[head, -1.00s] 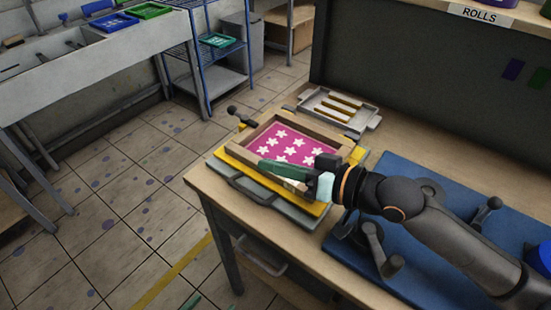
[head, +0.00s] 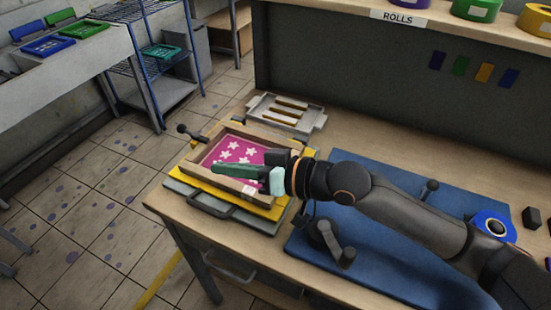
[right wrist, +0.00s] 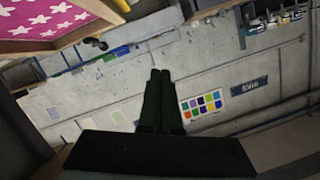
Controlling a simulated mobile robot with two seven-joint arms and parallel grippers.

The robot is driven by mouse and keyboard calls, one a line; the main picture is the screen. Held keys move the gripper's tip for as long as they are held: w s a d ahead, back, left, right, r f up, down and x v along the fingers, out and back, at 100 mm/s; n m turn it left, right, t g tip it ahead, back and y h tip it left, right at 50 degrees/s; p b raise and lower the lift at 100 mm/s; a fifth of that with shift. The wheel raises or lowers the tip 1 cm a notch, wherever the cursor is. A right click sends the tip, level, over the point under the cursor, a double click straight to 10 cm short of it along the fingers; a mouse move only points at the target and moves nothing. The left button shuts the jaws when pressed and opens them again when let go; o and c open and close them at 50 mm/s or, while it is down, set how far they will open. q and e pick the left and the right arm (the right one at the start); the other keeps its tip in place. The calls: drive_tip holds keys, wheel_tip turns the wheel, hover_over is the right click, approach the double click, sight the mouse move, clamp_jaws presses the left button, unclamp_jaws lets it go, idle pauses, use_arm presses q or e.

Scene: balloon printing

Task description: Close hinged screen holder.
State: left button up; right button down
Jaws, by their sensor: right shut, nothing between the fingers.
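The screen holder is a wooden frame (head: 211,180) around a magenta mesh (head: 234,150) with white stars. It lies flat or nearly flat over a yellow board (head: 264,211) on a grey base (head: 205,203); I cannot tell if a small gap is left. The frame and mesh also show at the top left of the right wrist view (right wrist: 45,22). My right gripper (head: 226,170) is shut and empty, its green fingers pointing left above the frame's near side. The fingers hide part of that side, and I cannot tell if they touch it. My left gripper is not in view.
A grey tray (head: 260,116) with several wooden-handled tools stands behind the holder. A dark knobbed handle (head: 186,131) is at its far left. A blue mat (head: 385,255) with a crank handle (head: 328,240) lies to the right under my arm. The shelf (head: 350,10) is behind.

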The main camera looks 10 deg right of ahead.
use_arm(q)
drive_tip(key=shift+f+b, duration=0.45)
drive_tip(key=shift+b, duration=0.55)
use_arm(e)
drive_tip(key=v, duration=1)
drive_tip(key=shift+s+r, duration=0.2)
drive_tip(key=shift+r, duration=0.1)
drive_tip(key=shift+a, duration=0.1)
